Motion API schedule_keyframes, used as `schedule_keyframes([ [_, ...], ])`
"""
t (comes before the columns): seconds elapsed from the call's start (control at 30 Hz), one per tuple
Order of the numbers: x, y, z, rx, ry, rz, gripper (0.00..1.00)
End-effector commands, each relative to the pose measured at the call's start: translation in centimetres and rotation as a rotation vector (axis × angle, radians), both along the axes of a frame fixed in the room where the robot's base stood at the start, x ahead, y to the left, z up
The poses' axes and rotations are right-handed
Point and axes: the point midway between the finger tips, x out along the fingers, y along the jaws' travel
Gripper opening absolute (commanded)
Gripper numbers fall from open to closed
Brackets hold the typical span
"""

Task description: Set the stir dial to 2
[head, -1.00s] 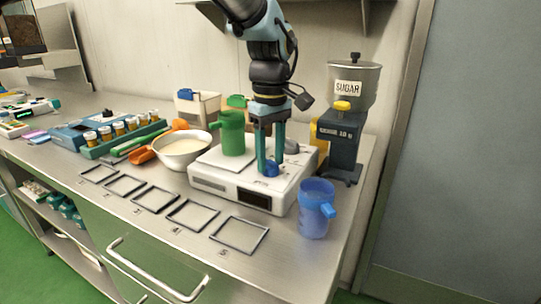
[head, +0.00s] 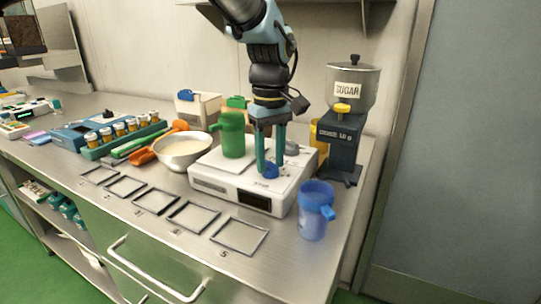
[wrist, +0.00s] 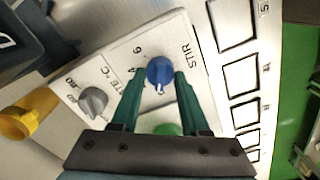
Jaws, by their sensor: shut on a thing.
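The blue stir dial (wrist: 159,70) sits on the white kettle unit's panel (wrist: 117,67), beside the word STIR. A white pointer mark on it faces the bottom of the wrist view. The figures 6 and 4 show left of the dial; the left finger partly covers the scale. My gripper (wrist: 161,75) has a dark green finger on each side of the dial and is shut on it. In the head view, the dial (head: 270,171) sits on top of the white unit (head: 226,184), between the fingertips of my gripper (head: 271,165).
A grey temperature dial (wrist: 93,101) is beside the stir dial. A green jug (head: 232,137) stands on the unit.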

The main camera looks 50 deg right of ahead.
Motion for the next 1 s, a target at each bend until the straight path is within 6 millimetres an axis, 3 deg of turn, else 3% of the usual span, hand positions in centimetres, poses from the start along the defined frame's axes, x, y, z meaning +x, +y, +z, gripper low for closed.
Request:
schedule_keyframes([
  [0.6,0.01,0.00,0.16,0.000,0.000,-0.486,0.00],
  [1.0,0.01,-0.04,0.09,-0.002,-0.002,-0.631,0.00],
])
